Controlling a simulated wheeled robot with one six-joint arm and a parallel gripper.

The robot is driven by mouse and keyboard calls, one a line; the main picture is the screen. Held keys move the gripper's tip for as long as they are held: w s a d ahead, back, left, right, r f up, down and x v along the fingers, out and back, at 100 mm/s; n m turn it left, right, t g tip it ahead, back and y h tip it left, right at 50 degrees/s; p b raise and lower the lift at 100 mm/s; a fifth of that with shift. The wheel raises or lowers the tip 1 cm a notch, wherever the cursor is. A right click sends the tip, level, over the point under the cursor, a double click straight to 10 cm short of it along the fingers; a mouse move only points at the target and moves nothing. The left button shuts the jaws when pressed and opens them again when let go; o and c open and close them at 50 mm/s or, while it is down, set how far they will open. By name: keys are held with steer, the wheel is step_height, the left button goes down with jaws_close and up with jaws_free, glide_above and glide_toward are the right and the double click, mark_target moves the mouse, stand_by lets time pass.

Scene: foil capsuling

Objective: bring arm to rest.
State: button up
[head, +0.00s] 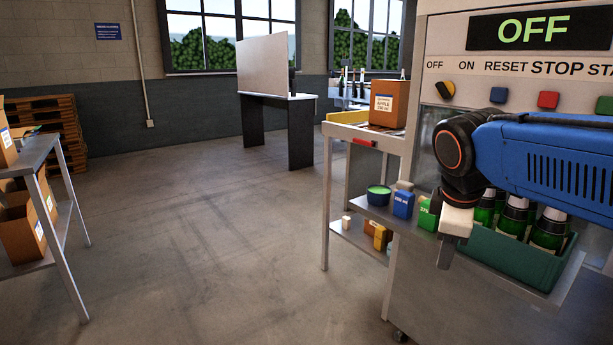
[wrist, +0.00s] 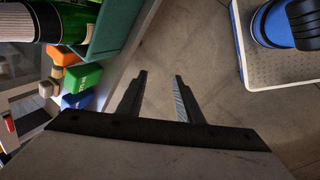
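My gripper (head: 446,254) hangs at the end of my blue arm in the head view, in front of the machine and just left of a green crate of bottles (head: 500,262). In the wrist view my gripper (wrist: 160,75) shows two dark fingers spread apart with only bare floor between them. It is open and empty. The green crate (wrist: 113,32) and a bottle (wrist: 18,22) show at the upper left of the wrist view, apart from the fingers.
The machine's display (head: 532,28) reads OFF. A shelf beside it holds a green bowl (head: 378,196), a blue box (head: 403,203) and a green box. A table with cartons (head: 25,235) stands at the left. The middle floor (head: 190,220) is clear.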

steer(key=s+d+f+m+t+y, duration=0.1)
steer(key=s+f+m+y, duration=0.1)
steer(key=s+f+m, duration=1)
steer(key=shift+s+f, duration=0.75)
steer(key=shift+s, duration=0.3)
